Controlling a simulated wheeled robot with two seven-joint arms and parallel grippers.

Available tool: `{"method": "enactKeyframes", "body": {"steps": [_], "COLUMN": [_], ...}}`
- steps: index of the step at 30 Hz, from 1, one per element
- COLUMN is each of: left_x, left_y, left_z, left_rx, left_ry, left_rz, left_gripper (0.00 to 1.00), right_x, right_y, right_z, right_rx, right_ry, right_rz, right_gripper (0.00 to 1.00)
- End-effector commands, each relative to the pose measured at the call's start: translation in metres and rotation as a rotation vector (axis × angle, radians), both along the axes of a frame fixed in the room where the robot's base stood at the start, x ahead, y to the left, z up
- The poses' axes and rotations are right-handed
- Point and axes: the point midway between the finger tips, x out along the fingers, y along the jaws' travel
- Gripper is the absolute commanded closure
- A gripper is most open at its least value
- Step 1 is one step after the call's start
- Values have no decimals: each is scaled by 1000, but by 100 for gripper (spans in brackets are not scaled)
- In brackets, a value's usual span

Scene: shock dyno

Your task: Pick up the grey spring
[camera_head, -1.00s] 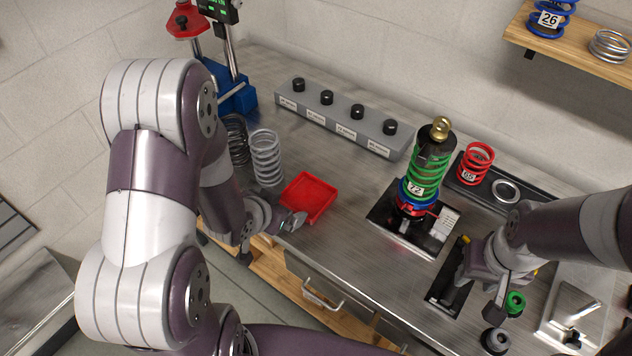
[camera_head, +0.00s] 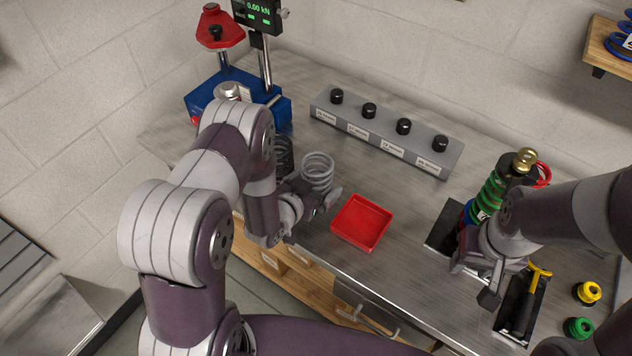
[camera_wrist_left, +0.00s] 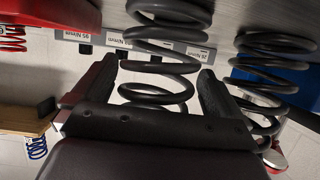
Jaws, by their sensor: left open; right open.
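The grey spring (camera_head: 318,170) stands upright on the bench in the head view, left of the red tray. My left gripper (camera_head: 314,194) is at its near side, open. In the left wrist view, which is upside down, the spring's coils (camera_wrist_left: 160,68) stand between the two open fingers (camera_wrist_left: 158,88), looking dark in shade. Gaps show beside the coils, so the fingers are not closed on them. A darker spring (camera_head: 284,155) stands just left of the grey one; it also shows in the left wrist view (camera_wrist_left: 268,62). My right gripper (camera_head: 488,282) is open and empty by the shock absorber.
A red tray (camera_head: 362,222) lies right of the springs. A blue press (camera_head: 203,97) stands behind left. A grey labelled block (camera_head: 385,133) with black knobs runs along the back.

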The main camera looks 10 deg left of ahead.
Motion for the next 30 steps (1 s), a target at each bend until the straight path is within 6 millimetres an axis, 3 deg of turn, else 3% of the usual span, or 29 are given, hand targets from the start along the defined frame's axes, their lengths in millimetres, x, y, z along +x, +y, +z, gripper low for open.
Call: {"method": "enactKeyframes", "body": {"steps": [6,14,23,30], "left_x": [1,1,2,3], "left_y": [0,0,0,0], "left_z": [-1,-1,3,28], "left_rx": [0,0,0,1], "left_ry": [1,1,-3,-7], "left_rz": [0,0,1,-1], "left_gripper": [0,83,83,83], "right_x": [0,0,0,0], "right_y": [0,0,0,0], "right_z": [0,0,-1,-3], "right_rx": [0,0,0,0], "right_ry": [0,0,0,0], "right_rz": [0,0,0,0], "right_gripper": [57,57,57,57]}}
